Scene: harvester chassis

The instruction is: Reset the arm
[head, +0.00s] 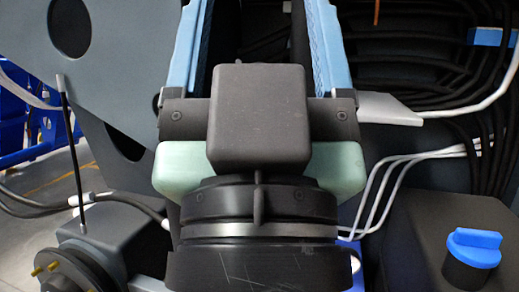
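My gripper (258,25) fills the middle of the head view and points up and away. Its two blue fingers stand wide apart, with no held object visible between them. The top edge of the frame cuts off the fingertips. My dark wrist and its round black joint show below the fingers. They hide part of the chassis behind.
A grey plate (105,45) with round holes stands at left, with a black cable in front. White hoses (395,178) run close on the right. A dark tank (425,235) with a blue cap (473,245) sits at lower right. Black hoses (400,65) crowd the back.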

